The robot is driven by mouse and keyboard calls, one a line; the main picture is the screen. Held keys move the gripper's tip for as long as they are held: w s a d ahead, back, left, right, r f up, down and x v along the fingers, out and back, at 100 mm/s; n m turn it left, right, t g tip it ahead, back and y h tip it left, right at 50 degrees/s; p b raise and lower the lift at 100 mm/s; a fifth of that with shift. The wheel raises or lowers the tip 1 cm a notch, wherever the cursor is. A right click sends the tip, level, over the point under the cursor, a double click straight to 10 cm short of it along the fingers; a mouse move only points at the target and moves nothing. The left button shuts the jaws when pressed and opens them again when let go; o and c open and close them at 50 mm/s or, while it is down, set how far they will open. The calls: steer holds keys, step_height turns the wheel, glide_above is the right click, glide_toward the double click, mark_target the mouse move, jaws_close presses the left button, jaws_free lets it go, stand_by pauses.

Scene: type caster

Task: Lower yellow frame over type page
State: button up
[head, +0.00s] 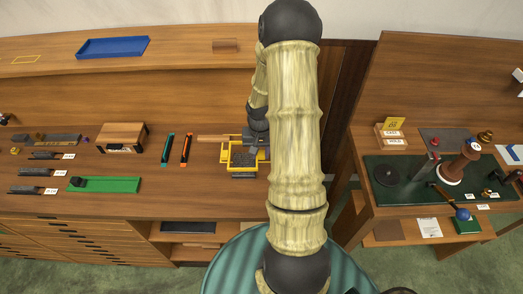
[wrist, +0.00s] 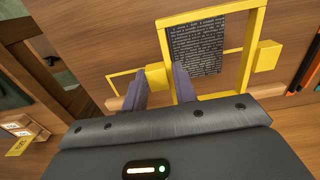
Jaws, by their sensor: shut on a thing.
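My gripper (wrist: 158,84) is shut on the near tab, one finger on each side. The type page (wrist: 197,47), a dark block with rows of pale letters, shows through the frame's opening, closer to its left bar. The frame looks raised above the worktop; I cannot tell the exact gap. In the head view, the yellow frame (head: 226,153) and type page (head: 243,160) lie left of my arm, which hides part of that area.
A thin yellow outline (wrist: 112,77) marks the worktop beside the frame. Left of it in the head view are an orange-ended bar (head: 186,150), a teal-ended bar (head: 167,148), a wooden box (head: 122,137) and a green tray (head: 110,185). A second bench (head: 400,205) stands right.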

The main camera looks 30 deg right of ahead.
steer(key=shift+f+b, duration=1.35)
steer(key=shift+f, duration=0.6)
steer(key=shift+f, duration=0.3)
steer(key=o, duration=1.1)
steer(key=shift+o, duration=0.2)
step_height(320, 180, up, 17)
steer(key=b, duration=0.2)
steer(key=shift+r, duration=0.2)
